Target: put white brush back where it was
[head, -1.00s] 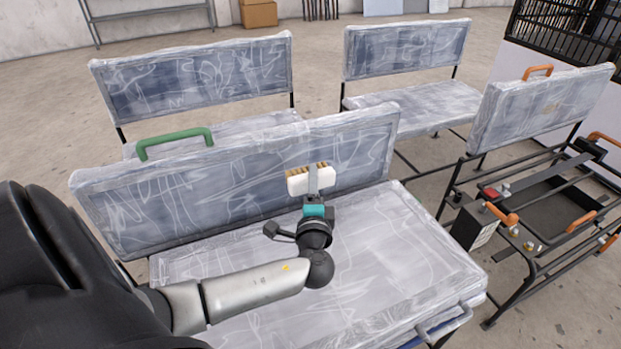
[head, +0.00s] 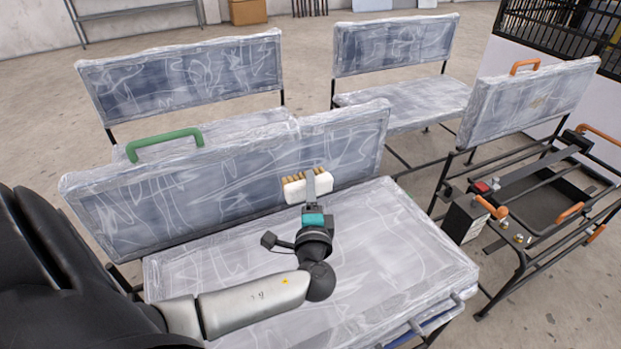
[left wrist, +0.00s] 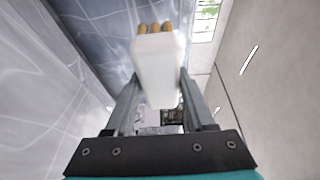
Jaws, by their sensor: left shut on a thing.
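The white brush (head: 294,189) is a white block with tan tufts along its top edge. My left gripper (head: 316,186) is shut on it and holds it up in front of the plastic-wrapped backrest (head: 240,185) of the near bench, above the wrapped seat (head: 375,245). In the left wrist view the brush (left wrist: 158,70) is between the two fingers (left wrist: 158,92), tufts pointing away from the wrist. I cannot tell whether the brush touches the backrest. My right gripper does not show.
A green handle (head: 165,143) tops the near bench's backrest. More wrapped benches stand behind and to the right. A black metal frame with orange handles (head: 569,212) is at the right. A blue and grey bar (head: 432,322) runs along the seat's front edge.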

